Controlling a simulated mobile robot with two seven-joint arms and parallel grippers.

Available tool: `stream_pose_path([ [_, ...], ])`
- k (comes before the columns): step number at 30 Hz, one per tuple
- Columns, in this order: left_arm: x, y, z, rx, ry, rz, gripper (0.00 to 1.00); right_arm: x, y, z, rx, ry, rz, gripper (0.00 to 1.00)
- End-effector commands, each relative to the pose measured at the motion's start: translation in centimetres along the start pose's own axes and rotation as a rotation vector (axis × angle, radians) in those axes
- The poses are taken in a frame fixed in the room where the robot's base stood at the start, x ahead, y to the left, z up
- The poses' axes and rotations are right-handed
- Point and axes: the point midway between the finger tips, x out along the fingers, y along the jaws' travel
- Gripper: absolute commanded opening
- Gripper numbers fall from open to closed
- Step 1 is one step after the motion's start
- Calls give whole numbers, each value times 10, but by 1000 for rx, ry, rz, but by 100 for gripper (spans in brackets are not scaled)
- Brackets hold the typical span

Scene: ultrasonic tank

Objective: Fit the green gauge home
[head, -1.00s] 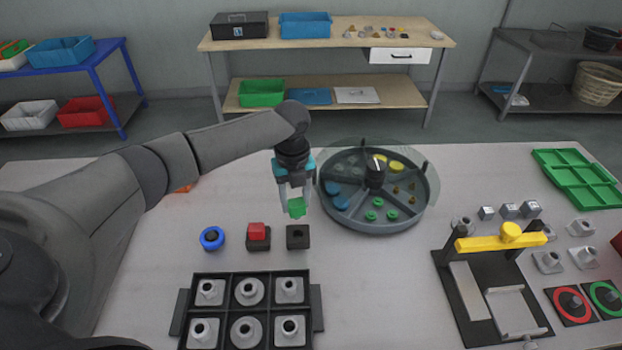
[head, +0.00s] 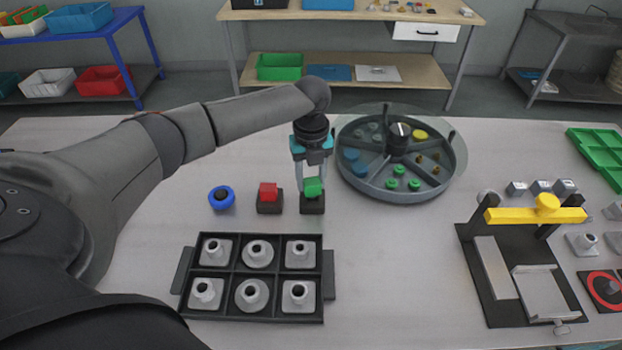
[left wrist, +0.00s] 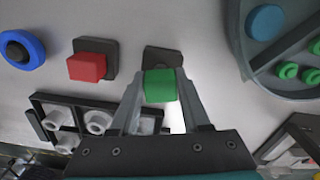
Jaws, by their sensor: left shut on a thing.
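My left gripper (head: 313,186) is shut on the green gauge (head: 313,188), a small green block. The gauge is at the top of a dark square block (head: 312,206) on the table; I cannot tell whether it is seated in it or just above it. In the left wrist view the gauge (left wrist: 160,86) sits between the fingertips (left wrist: 160,90) and partly covers the dark block (left wrist: 160,56). My right gripper is not in view.
A red gauge on a dark block (head: 269,207) and a blue ring piece (head: 222,198) stand to the left. A black tray (head: 328,262) of metal fittings lies in front. A round divided carousel (head: 382,191) is close on the right, with a yellow-barred fixture (head: 482,275) beyond.

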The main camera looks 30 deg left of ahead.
Motion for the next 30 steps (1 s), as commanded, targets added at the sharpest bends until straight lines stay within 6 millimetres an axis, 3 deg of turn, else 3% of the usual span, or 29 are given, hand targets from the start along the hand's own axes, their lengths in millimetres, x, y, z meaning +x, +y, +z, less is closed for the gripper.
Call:
stream_pose_path([
  [30, 0, 0, 0, 1, -1, 0, 0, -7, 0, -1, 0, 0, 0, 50],
])
